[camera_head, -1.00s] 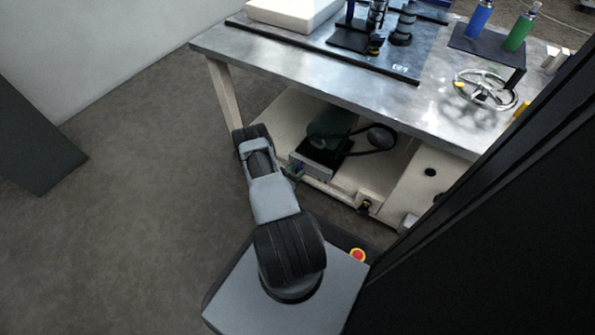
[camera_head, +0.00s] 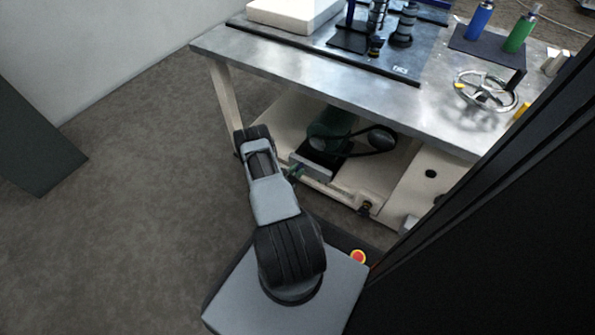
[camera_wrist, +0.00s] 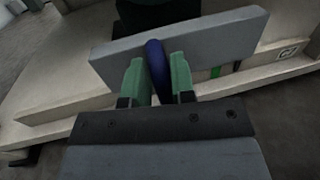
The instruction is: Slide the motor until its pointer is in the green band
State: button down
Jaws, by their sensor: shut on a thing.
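The dark green motor (camera_head: 328,128) sits on the shelf under the bench, on a black base with a grey front plate (camera_head: 312,166). In the wrist view the grey plate (camera_wrist: 215,42) spans the upper picture, and a dark blue handle (camera_wrist: 157,72) stands out from it. My gripper (camera_wrist: 158,82) is shut on this handle, with a green finger on each side. A small green band (camera_wrist: 215,72) shows on the pale shelf edge below the plate, right of the fingers. A dark mark stands just right of it; I cannot tell whether it is the pointer.
The metal-topped bench (camera_head: 300,70) overhangs the shelf. A handwheel (camera_head: 486,90) and blue and green bottles (camera_head: 480,18) stand on top. A rounded dark part (camera_head: 381,138) lies right of the motor. The pale shelf (camera_wrist: 60,85) is bare at left. Open floor lies to the left.

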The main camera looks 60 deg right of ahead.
jog(key=shift+s, duration=0.2)
jog(key=shift+w+a, duration=0.1)
jog(key=shift+w, duration=1.7)
jog(key=c, duration=1.1)
grip_release()
jog(key=shift+s, duration=0.1)
jog(key=shift+w+a+p, duration=0.45)
jog(key=shift+a+p, duration=0.15)
jog(key=shift+a, duration=1.65)
jog(key=shift+w+a+p, duration=0.5)
jog(key=shift+a+p, duration=0.15)
jog(key=shift+a, duration=1.55)
jog(key=shift+w+a+p, duration=0.45)
jog(key=shift+a+p, duration=0.15)
jog(key=shift+a, duration=1.65)
